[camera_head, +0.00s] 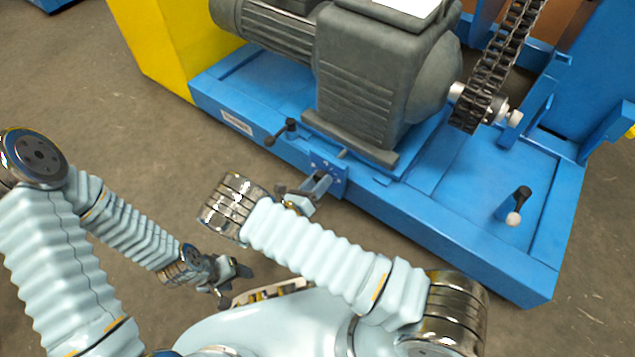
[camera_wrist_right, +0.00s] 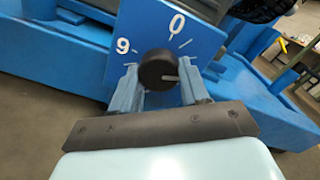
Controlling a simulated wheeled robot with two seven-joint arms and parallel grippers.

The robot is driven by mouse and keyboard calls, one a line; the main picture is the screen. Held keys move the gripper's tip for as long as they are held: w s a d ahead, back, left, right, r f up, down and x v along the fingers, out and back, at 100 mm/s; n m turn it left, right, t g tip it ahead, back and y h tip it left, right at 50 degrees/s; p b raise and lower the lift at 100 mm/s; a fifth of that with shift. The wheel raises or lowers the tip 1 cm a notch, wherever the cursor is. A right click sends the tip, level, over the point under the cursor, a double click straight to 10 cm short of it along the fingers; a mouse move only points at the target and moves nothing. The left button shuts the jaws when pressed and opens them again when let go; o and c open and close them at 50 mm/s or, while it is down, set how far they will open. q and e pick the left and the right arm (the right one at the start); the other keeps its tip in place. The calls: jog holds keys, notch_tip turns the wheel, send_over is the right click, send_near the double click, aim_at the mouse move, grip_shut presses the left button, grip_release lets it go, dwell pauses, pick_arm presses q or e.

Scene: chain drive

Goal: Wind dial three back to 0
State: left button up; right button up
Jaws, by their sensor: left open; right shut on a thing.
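A round black dial knob (camera_wrist_right: 157,65) sits on a blue panel (camera_wrist_right: 200,22) with white marks, in the right wrist view. A 0 stands above the knob and a 9 to its left. The knob's short white pointer mark points right, clockwise of the 0. My right gripper (camera_wrist_right: 160,84) has its fingers shut on the knob's two sides. In the head view my right gripper (camera_head: 305,192) is at the small blue panel (camera_head: 335,172) on the frame's front edge, and the knob is hidden there. My left gripper (camera_head: 236,280) is open and empty, low and away from the frame.
A grey motor (camera_head: 365,80) stands on the blue frame (camera_head: 450,235), with a chain (camera_head: 497,60) on a sprocket at its right. A black handle (camera_head: 282,130) juts from the front edge left of the panel. Another handle (camera_head: 518,203) stands at right. Floor at left is clear.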

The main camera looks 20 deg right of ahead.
jog(key=n, duration=1.4)
jog(key=shift+s+r, duration=0.1)
jog(key=shift+s, duration=0.05)
dwell(0.5)
jog(key=o, duration=1.1)
jog(key=shift+c, duration=0.2)
jog(key=shift+r+p, duration=0.1)
jog(key=shift+p, duration=0.2)
